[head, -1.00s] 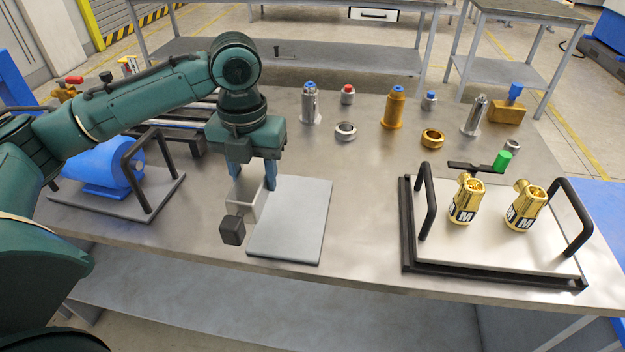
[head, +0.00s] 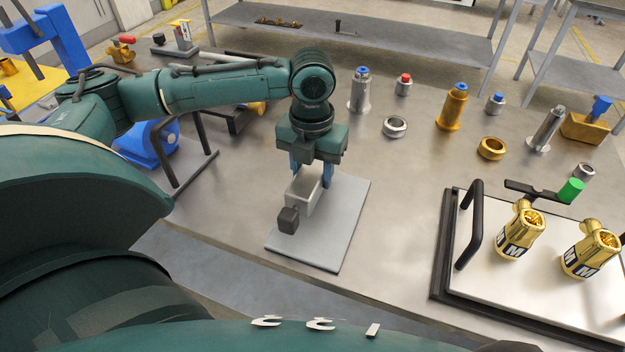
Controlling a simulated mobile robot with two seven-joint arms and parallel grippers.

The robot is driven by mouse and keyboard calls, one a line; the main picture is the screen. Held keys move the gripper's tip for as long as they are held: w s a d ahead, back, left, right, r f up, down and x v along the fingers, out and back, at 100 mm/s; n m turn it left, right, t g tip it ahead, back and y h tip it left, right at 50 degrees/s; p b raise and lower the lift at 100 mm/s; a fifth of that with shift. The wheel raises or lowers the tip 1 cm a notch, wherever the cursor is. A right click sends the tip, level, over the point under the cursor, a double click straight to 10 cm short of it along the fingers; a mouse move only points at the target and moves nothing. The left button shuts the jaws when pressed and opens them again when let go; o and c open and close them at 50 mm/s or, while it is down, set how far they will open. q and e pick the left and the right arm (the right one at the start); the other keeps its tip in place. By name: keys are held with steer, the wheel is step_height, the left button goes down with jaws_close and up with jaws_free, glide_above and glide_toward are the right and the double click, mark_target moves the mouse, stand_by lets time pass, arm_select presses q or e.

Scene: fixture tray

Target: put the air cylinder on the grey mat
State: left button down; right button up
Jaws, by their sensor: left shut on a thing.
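The air cylinder (head: 302,192), a light grey block-shaped body with a dark square end piece (head: 288,220), is in the head view. My left gripper (head: 313,176) points down and is shut on its far part. The cylinder lies level over the grey mat (head: 335,240), its dark end toward the mat's near left edge. Whether it touches the mat or hangs just above it, I cannot tell. The fingertips are partly hidden by the cylinder. My right gripper is not in view.
To the right is a white tray (head: 520,285) with black handles and two gold fittings. Several metal fittings, such as a gold one (head: 452,108), stand behind. A blue motor-like part (head: 148,145) sits left, partly behind my arm. Bare tabletop lies between mat and tray.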

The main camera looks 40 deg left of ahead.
arm_select(q)
step_height(320, 180, down, 2)
steer(key=shift+f, duration=0.3)
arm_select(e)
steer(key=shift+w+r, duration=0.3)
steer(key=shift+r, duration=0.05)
arm_select(q)
steer(key=c, duration=1.2)
jaws_free()
steer(key=shift+f, duration=0.2)
steer(key=o, duration=0.4)
steer(key=shift+o, duration=0.2)
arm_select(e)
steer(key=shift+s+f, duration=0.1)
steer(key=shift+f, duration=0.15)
